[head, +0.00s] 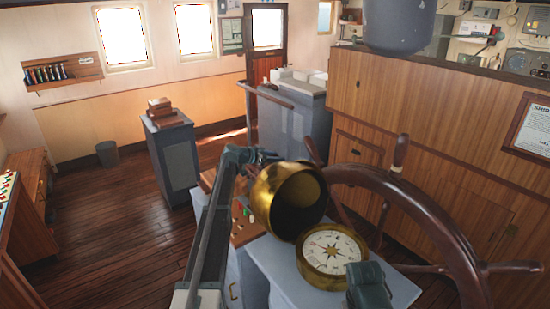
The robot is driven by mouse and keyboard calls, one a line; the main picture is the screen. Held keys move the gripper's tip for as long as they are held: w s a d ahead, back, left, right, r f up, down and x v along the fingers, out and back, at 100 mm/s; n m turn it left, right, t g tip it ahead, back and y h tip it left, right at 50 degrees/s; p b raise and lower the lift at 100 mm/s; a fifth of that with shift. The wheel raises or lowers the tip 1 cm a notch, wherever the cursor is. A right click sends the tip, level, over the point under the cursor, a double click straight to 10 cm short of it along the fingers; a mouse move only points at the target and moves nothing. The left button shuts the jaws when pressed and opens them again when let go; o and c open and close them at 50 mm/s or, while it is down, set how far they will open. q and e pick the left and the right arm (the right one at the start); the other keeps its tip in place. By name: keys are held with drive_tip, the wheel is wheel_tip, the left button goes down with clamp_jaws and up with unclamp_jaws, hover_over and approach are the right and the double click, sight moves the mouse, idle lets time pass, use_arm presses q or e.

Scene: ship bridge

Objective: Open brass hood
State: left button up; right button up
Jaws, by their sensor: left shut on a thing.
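The brass hood (268,205) is a shiny rounded dome with a wide opening. It is tipped up and back, so its hollow inside faces me and the compass dial is uncovered. The compass (332,256), with a pale card and brass rim, sits in the grey-blue stand (272,268) just below and right of the hood. My left gripper (268,157) is at the hood's upper far edge and is shut on it. The exact contact is small and partly hidden. My right gripper's fingers do not show.
A dark wooden ship's wheel (430,215) stands close on the right of the compass. A grey-green part (368,286) is at the bottom, by the compass. A grey pedestal (172,160) stands further back. The wooden floor (110,220) at left is clear.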

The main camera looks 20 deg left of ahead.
use_arm(q)
drive_tip(key=p+v, duration=0.5)
drive_tip(key=v, duration=0.9)
drive_tip(key=shift+s+f, duration=0.1)
